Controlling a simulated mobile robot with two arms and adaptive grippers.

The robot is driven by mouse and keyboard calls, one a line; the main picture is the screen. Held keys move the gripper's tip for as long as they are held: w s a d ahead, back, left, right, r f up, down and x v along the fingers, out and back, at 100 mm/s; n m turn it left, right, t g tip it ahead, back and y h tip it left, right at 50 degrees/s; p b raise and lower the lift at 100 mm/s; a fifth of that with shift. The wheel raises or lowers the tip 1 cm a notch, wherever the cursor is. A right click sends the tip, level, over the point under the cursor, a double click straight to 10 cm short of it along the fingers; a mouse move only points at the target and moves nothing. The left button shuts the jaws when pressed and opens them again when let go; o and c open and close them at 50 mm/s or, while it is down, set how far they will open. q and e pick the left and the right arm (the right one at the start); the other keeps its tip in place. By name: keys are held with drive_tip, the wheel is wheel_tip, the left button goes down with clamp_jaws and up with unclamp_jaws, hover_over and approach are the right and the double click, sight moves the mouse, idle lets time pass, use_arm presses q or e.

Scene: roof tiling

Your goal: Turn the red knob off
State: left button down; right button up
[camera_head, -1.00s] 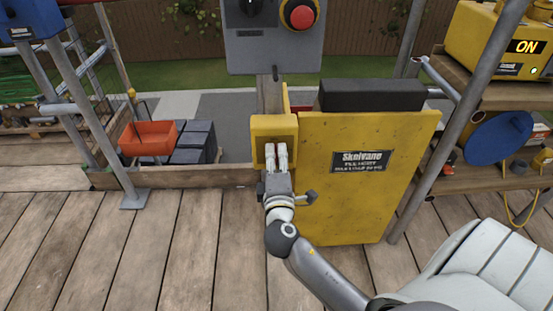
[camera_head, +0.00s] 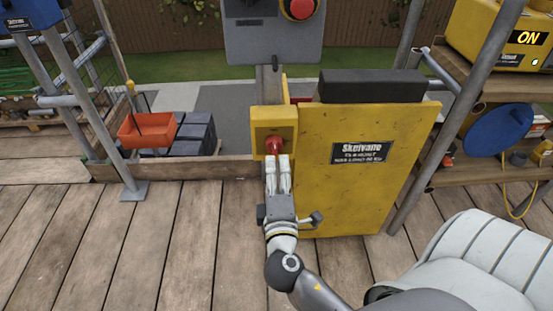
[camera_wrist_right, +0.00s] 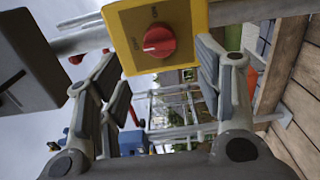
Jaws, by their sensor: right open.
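The red knob (camera_head: 274,144) sits on the front of a yellow switch box (camera_head: 262,119) on the post, left of the yellow panel. In the right wrist view the knob (camera_wrist_right: 160,41) shows on the yellow box face (camera_wrist_right: 128,22), with small markings that I cannot read. My right gripper (camera_head: 278,159) is just below and in front of the knob in the head view. In the wrist view its open fingers (camera_wrist_right: 165,65) stand to either side of the knob, with nothing between them. I cannot tell whether they touch it. My left gripper is not in view.
A grey control box with a red button (camera_head: 299,8) hangs above. The yellow panel (camera_head: 372,205) stands right of the knob, and a grey pole (camera_head: 450,130) beyond it. An orange bin (camera_head: 147,131) is at left. Wooden deck (camera_head: 130,235) lies below.

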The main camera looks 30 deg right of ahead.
drive_tip(key=v, duration=0.3)
drive_tip(key=shift+s+a, duration=0.2)
drive_tip(key=shift+s, duration=0.15)
